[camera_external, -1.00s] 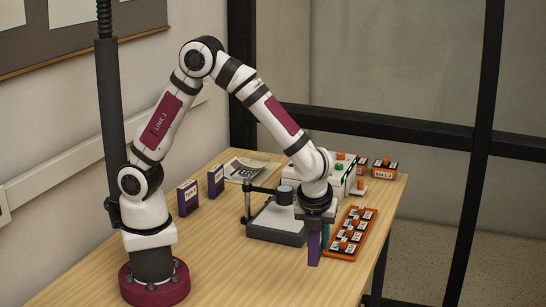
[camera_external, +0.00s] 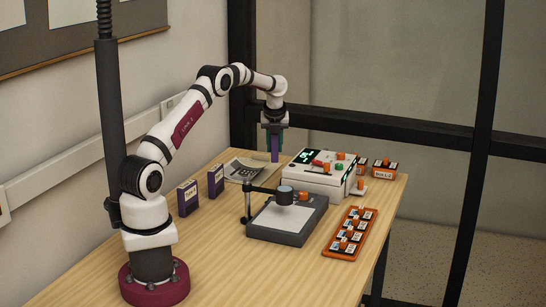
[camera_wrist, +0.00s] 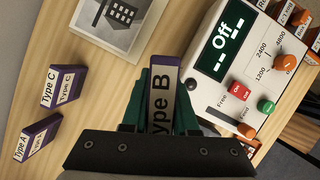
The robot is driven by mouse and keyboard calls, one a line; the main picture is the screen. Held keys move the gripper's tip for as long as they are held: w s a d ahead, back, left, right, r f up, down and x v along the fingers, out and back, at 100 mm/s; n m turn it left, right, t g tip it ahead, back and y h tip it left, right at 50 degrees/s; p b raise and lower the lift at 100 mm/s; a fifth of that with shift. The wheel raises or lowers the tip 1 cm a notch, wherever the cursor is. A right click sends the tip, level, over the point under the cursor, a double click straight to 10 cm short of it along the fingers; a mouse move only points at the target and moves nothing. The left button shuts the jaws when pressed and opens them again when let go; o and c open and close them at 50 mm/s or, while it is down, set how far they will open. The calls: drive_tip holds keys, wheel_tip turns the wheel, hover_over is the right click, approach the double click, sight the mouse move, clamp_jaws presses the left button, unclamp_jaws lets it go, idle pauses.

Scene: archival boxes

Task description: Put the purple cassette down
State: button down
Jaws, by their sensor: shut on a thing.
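The purple cassette (camera_external: 275,148) hangs upright in my gripper (camera_external: 273,134), above the far part of the table. In the wrist view the cassette (camera_wrist: 162,92) shows a white label reading "Type B" between the green fingers of my gripper (camera_wrist: 160,112). My gripper is shut on it. From the external view, its lower end is in front of the papers and left of the white device; the exact height above the table is hard to tell.
Two more purple cassettes stand on the table, Type A (camera_external: 187,198) and Type C (camera_external: 215,181). A white device (camera_external: 325,177) reads "Off" in the wrist view. A printed sheet (camera_external: 240,170) lies behind. A grey stand (camera_external: 285,228) and orange rack (camera_external: 350,235) are nearer. Front table is clear.

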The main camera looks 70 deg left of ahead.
drive_tip(key=s+a+f, duration=0.1)
drive_tip(key=a+f, duration=0.1)
drive_tip(key=a, duration=0.2)
drive_tip(key=s+a+f, duration=0.1)
drive_tip(key=a+f, duration=0.1)
drive_tip(key=a, duration=0.1)
drive_tip(key=s+a+f, duration=0.2)
drive_tip(key=a+f, duration=0.1)
drive_tip(key=a, duration=0.1)
drive_tip(key=shift+s+a, duration=0.1)
drive_tip(key=shift+a, duration=0.25)
drive_tip(key=shift+f, duration=2)
drive_tip(key=shift+f, duration=0.15)
drive_tip(key=c, duration=0.7)
unclamp_jaws()
